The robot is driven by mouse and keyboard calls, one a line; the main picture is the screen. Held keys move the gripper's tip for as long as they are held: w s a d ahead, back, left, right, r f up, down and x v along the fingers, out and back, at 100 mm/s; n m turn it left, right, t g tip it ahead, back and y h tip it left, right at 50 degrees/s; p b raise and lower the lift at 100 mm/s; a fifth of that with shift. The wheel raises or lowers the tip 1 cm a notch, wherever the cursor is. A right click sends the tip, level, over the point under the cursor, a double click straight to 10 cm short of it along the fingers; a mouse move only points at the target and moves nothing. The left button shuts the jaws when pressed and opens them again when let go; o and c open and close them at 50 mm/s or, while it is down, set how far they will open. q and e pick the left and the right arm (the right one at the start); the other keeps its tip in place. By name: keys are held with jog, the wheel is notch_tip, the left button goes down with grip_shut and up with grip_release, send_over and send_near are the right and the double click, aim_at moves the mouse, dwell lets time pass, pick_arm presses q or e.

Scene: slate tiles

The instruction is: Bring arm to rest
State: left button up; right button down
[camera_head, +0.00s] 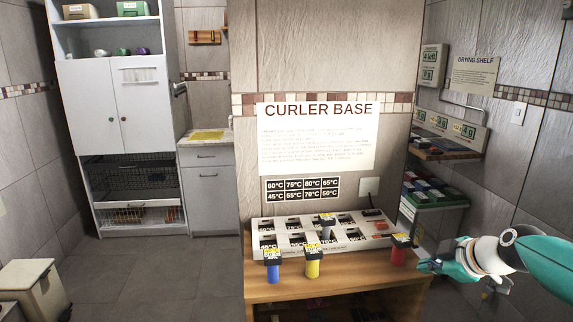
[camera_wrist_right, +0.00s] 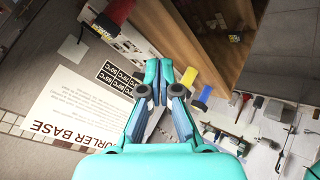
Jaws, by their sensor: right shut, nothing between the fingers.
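My right arm comes in from the right in the head view. Its teal gripper (camera_head: 428,266) is beside the right edge of the wooden table (camera_head: 345,287), near the red curler (camera_head: 398,254) but with nothing held. In the right wrist view the fingers (camera_wrist_right: 158,80) are together and empty. The white curler base (camera_head: 262,241) stands on the table with several slots. A grey curler (camera_head: 327,231) stands in the base. My left gripper is out of view.
A drying shelf (camera_head: 440,155) and a lower rack of coloured items (camera_head: 432,192) are on the right wall. A white cabinet (camera_head: 120,110) and a counter (camera_head: 207,185) stand at the left back. A bin (camera_head: 30,283) is at the lower left. The floor between is clear.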

jog(key=s+a+f+g+p, duration=0.1)
jog(key=s+a+f+g, duration=0.2)
jog(key=f, duration=0.6)
jog(key=s+a+f+g+y, duration=0.1)
jog(key=s+a+f, duration=0.3)
jog(key=f, duration=0.5)
jog(key=s+a+f+g+p, duration=0.1)
jog(key=s+a+f+g, duration=0.25)
jog(key=f, duration=0.65)
jog(key=s+a+f+m, duration=0.4)
jog(key=s+m, duration=0.3)
jog(key=s, duration=0.3)
jog(key=s+a+f+m, duration=0.3)
jog(key=s+f+m, duration=0.4)
jog(key=s, duration=0.3)
jog(key=shift+s+a+f+m, duration=0.3)
jog(key=shift+a+m, duration=0.1)
jog(key=shift+m, duration=0.1)
